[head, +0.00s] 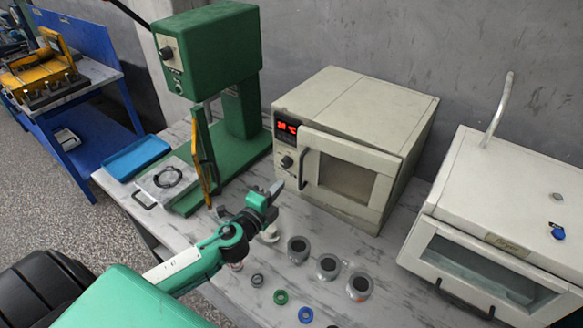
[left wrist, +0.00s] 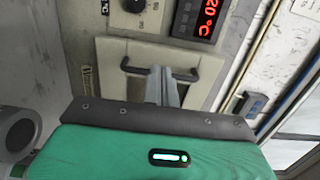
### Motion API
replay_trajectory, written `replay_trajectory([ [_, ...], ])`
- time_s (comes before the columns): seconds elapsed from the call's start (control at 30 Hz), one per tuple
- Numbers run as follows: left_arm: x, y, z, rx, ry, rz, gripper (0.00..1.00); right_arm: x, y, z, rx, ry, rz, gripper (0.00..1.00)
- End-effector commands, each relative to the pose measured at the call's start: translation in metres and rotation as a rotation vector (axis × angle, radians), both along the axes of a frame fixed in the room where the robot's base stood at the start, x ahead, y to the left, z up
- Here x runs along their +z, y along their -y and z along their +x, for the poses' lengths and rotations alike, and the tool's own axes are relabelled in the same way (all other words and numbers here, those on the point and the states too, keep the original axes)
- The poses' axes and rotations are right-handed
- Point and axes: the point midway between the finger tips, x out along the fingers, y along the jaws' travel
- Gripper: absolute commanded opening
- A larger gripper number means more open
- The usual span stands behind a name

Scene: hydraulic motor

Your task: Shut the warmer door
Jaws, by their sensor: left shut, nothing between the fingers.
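The warmer (head: 402,112) is a beige box with a red display and a knob, standing at the back of the marble-look table. Its door (head: 375,185) has a dark window and a black handle (head: 303,168) on its left side. The door looks slightly ajar at the handle side; the exact gap is hard to tell. My left gripper (head: 277,190) is shut and empty, just left of and in front of the handle. In the left wrist view its closed fingers (left wrist: 165,90) point at the handle (left wrist: 160,70); I cannot tell whether they touch.
A green press (head: 215,55) stands left of the warmer. A second beige device (head: 500,195) with a glass front stands at right. Several grey cups (head: 328,266) and coloured rings (head: 305,314) lie in front of the warmer. A blue tray (head: 137,157) is at left.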

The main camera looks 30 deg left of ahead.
Motion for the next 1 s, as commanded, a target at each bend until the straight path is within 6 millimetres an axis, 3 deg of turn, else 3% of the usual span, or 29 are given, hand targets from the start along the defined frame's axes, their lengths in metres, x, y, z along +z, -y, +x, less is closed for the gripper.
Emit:
replay_trajectory([
  [0.3, 0.003, 0.002, 0.049, 0.001, 0.001, 0.000, 0.00, 0.020, 0.000, 0.001, 0.000, 0.001, 0.000, 0.55],
  [0.5, 0.002, 0.002, 0.070, 0.002, 0.000, 0.000, 0.00, 0.027, 0.000, 0.002, 0.000, 0.002, 0.000, 0.55],
  [1.0, 0.000, 0.003, 0.078, 0.000, 0.000, 0.000, 0.00, 0.028, 0.000, 0.002, 0.000, 0.003, 0.000, 0.55],
])
